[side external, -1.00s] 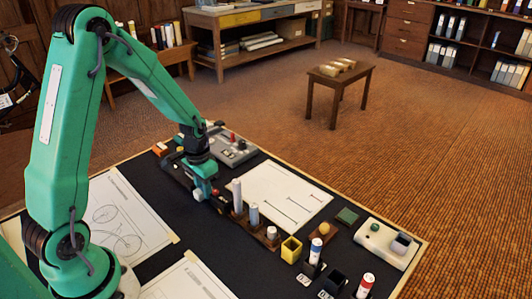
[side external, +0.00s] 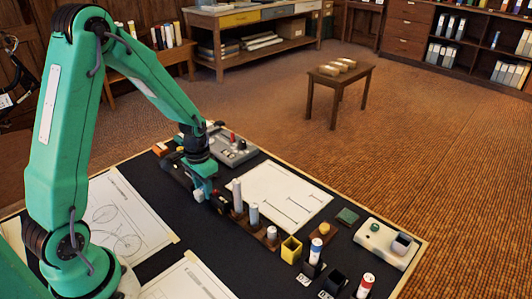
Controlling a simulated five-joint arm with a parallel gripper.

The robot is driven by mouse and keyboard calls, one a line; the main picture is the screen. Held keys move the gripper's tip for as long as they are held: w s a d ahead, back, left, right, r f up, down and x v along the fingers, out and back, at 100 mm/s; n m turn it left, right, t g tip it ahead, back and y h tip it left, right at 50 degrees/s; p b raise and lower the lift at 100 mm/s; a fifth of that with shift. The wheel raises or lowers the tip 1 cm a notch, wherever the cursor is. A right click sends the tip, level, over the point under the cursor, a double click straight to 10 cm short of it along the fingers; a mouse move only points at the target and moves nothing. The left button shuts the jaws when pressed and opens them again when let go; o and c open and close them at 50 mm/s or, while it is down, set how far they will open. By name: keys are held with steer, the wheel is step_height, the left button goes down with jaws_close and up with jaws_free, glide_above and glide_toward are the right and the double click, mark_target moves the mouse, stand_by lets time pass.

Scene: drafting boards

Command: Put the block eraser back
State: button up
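My gripper (side external: 203,194) points down at the dark wooden rack on the board, just left of the tall grey cylinder (side external: 237,195). Its fingers are small and partly hidden, so I cannot tell whether they are open or shut, or whether they hold anything. I cannot pick out the block eraser with certainty. A small orange-brown block (side external: 160,149) lies at the far left edge of the board.
Upright cylinders stand in a row right of my gripper. A yellow square cup (side external: 291,249), a stand with a yellow ball (side external: 323,228) and a green square (side external: 347,215) lie further right. A grey device (side external: 234,150) stands behind. White sheets (side external: 280,195) cover part of the dark board.

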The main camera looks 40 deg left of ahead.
step_height(320, 180, up, 12)
stand_by(0.6)
stand_by(0.5)
steer(key=s+d+r+t, duration=0.5)
steer(key=s+d+r, duration=0.5)
steer(key=s, duration=0.3)
steer(key=shift+s+r+t, duration=0.2)
steer(key=shift+r+t, duration=0.1)
steer(key=shift+r, duration=0.6)
stand_by(0.7)
